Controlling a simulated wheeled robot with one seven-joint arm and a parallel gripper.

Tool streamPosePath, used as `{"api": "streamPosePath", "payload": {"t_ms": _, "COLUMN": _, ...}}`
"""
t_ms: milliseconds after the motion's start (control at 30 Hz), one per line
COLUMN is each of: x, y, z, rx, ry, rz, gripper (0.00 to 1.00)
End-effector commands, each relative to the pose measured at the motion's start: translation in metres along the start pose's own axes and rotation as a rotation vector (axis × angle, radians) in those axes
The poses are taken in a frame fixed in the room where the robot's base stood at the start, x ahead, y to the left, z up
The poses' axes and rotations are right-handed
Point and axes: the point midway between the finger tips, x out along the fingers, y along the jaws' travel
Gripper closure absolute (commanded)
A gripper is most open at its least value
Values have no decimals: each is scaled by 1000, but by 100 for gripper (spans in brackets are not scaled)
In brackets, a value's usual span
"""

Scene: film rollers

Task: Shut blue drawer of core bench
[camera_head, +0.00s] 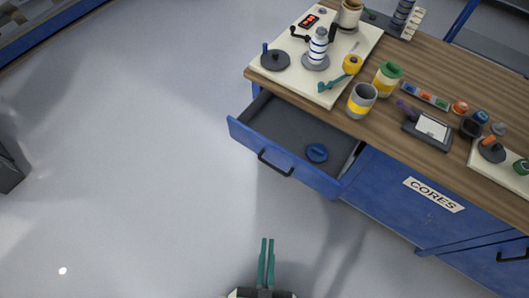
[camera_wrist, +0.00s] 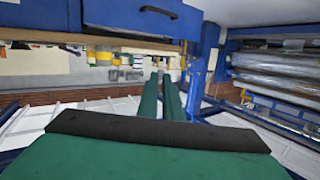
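The blue drawer (camera_head: 285,160) of the core bench is pulled out at the bench's left end, below the wooden top. Its front has a black handle (camera_head: 275,163), and its dark grey inside shows. A small dark blue round part (camera_head: 317,153) lies in it. My gripper (camera_head: 267,240) is at the bottom of the head view, in front of the drawer and apart from it. Its two teal fingers lie side by side with a narrow gap and nothing between them. In the wrist view, the fingers (camera_wrist: 161,74) point toward a blue panel with a black handle (camera_wrist: 158,11).
A blue front labelled CORES (camera_head: 400,205) is right of the drawer. Grey floor (camera_head: 130,180) is clear at the left.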

Motion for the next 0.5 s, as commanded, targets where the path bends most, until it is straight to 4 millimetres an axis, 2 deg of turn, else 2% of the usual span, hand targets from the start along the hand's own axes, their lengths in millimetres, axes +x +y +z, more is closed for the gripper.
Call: {"api": "streamPosePath", "payload": {"t_ms": 500, "x": 116, "y": -35, "z": 22, "rx": 657, "ry": 401, "rz": -92, "gripper": 100}}
